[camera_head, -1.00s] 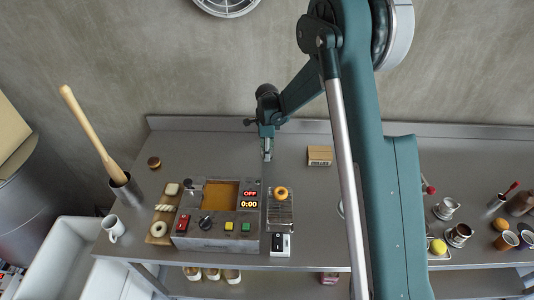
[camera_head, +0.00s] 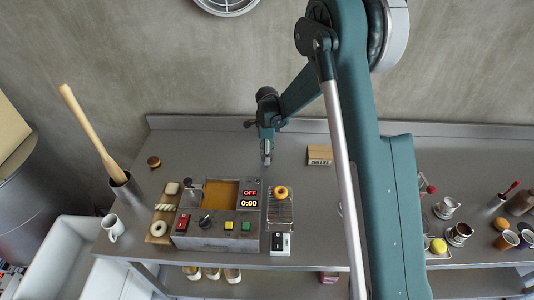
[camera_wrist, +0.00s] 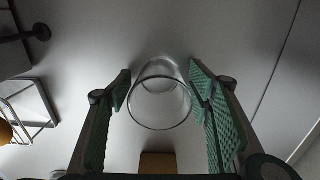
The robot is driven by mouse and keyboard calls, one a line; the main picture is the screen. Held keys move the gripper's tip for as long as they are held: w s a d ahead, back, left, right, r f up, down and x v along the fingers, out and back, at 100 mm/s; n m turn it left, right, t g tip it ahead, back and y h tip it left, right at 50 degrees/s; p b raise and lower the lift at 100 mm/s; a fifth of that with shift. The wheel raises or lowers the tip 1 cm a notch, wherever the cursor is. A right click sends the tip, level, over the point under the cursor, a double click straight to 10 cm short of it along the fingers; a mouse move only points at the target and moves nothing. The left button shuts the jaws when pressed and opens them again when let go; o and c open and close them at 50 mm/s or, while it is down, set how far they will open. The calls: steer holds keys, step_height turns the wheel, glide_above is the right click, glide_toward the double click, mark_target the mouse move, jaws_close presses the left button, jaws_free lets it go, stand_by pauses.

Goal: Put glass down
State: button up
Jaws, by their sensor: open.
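A clear drinking glass (camera_wrist: 160,97) shows in the wrist view, its round rim toward the camera. It stands between the two green-padded fingers of my gripper (camera_wrist: 162,98), with a small gap visible on each side. My gripper is open. The glass appears to rest on the steel worktop (camera_wrist: 165,45). In the head view my gripper (camera_head: 267,158) is low over the worktop behind the fryer, and the glass cannot be made out there.
In front are the fryer (camera_head: 205,236) and a rack with a doughnut (camera_head: 281,191). A small round bun (camera_head: 154,162) lies to the left. The worktop between it and my gripper is clear.

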steer(key=shift+r, duration=0.15)
step_height(320, 180, up, 12)
stand_by(0.8)
stand_by(0.8)
steer(key=s+d+r+n+t, duration=0.2)
steer(key=s+d+r+n, duration=0.2)
steer(key=s+d+r, duration=0.5)
steer(key=s+d+r+n+t, duration=0.1)
steer(key=s+d+r+n, duration=0.45)
steer(key=s+r, duration=0.5)
steer(key=s+d+n+t, duration=0.2)
steer(key=s+d+n, duration=0.2)
steer(key=s, duration=0.7)
steer(key=s+d+n+t, duration=0.2)
steer(key=s+d+n, duration=0.2)
steer(key=s, duration=0.7)
steer(key=shift+s+d, duration=0.35)
steer(key=shift+d, duration=0.9)
